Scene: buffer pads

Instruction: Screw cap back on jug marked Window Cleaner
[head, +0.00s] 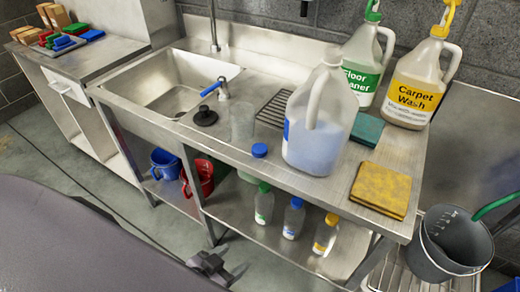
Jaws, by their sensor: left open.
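A clear jug (318,135) with pale blue liquid stands upright on the steel counter, right of the sink. A blue label edge shows on its left side; its wording is turned out of sight. No coloured cap shows on its neck. A small blue cap (259,150) sits at the counter's front edge, left of the jug and apart from it. My left gripper (210,266) is dark, open and empty, low in front of the counter, well away from cap and jug. My right gripper is not in view.
Floor Cleaner (364,75) and Carpet Wash (412,95) jugs stand behind. A yellow pad (381,189), a teal pad (367,128), a clear cup (242,122) and a black plug (205,117) lie around the jug. A grey bucket (440,250) is at right. Small bottles (293,218) stand below.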

